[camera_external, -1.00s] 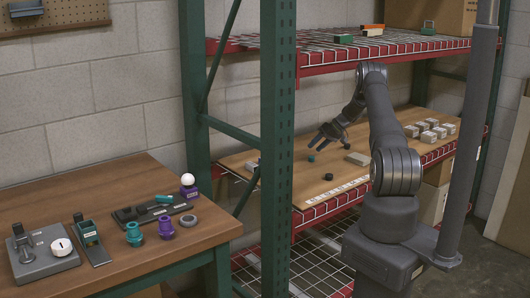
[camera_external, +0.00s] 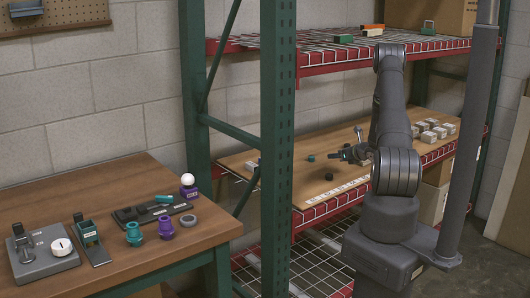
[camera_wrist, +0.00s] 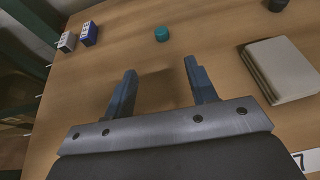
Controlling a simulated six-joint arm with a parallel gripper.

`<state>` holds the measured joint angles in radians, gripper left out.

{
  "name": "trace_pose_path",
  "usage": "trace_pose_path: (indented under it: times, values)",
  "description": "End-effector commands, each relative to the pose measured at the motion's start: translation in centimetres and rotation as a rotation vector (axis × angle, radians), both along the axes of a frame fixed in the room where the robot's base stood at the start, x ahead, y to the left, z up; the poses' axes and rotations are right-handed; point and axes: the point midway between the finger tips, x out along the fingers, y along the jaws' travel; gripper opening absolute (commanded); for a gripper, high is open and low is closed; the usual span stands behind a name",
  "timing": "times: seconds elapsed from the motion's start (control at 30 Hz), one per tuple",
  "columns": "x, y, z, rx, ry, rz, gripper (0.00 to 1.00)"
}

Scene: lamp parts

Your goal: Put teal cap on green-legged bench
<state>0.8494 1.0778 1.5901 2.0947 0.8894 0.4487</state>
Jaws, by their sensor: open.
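The small round teal cap (camera_external: 311,158) lies on the wooden board of the middle rack shelf. In the wrist view the teal cap (camera_wrist: 161,34) stands apart, ahead of the fingertips. My gripper (camera_external: 340,155) is low over the shelf, to the right of the cap. In the wrist view my gripper (camera_wrist: 160,68) is open, with only bare wood between its fingers. The green-legged bench (camera_external: 95,188) is at the left, outside the rack, with a brown wooden top and dark green legs.
The bench holds a teal flanged part (camera_external: 134,234), a purple one (camera_external: 166,228) and a grey fixture (camera_external: 42,254). A green rack post (camera_external: 277,150) stands between bench and shelf. A pale block (camera_wrist: 283,68) and a black disc (camera_external: 329,177) lie on the shelf.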

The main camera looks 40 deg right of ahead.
Motion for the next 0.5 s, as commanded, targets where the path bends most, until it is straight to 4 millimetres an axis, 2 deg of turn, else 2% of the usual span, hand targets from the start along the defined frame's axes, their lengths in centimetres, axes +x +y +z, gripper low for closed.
trace_pose_path:
  times: [0.3,0.5]
  values:
    - [6.5,0.0,-2.7,-0.005,-0.001,0.009,0.52]
    - [9.5,-0.2,-4.0,-0.006,0.000,0.007,0.52]
